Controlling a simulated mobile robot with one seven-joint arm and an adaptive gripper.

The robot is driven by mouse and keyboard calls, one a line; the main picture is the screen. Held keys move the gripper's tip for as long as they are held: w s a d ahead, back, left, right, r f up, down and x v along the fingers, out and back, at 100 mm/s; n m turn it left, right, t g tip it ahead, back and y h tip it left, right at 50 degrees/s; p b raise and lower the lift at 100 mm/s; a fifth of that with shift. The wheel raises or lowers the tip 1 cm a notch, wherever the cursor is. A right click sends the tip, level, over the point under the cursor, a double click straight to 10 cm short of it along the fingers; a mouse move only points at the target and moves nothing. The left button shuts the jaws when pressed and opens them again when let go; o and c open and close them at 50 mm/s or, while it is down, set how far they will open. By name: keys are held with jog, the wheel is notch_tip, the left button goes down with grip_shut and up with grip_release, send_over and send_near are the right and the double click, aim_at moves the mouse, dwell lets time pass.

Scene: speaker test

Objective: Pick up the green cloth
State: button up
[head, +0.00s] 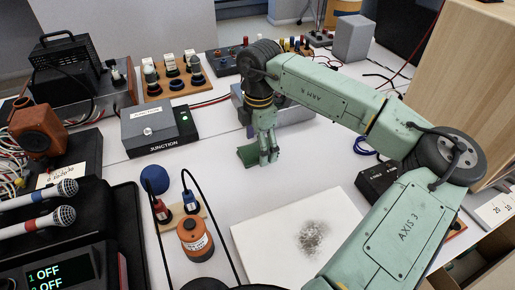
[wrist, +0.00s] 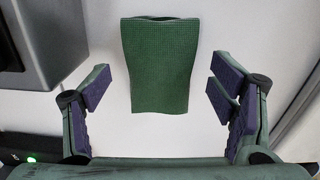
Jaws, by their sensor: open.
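The green cloth (wrist: 157,78) lies on the white table, centred between my fingers in the wrist view. Its top edge looks slightly curled or folded. In the head view the cloth (head: 246,155) shows as a small green patch, partly hidden by my gripper. My gripper (head: 266,158) is above and beside it, pointing down. In the wrist view my gripper (wrist: 165,95) is open and empty, with its purple-padded fingers on either side of the cloth and apart from it.
A grey junction box (head: 160,128) with a green light stands left of the gripper. A grey box (head: 285,108) stands just behind it. A white board with a dark smudge (head: 270,225) lies in front. Microphones (head: 45,205) and an orange canister (head: 195,238) are at front left.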

jog(key=shift+f, duration=0.45)
jog(key=shift+c, duration=0.2)
jog(key=c, duration=1)
notch_tip(320, 180, up, 10)
jog(key=shift+r+b, duration=0.1)
jog(key=shift+b, duration=0.9)
jog(key=o, duration=0.4)
jog(key=c, duration=0.5)
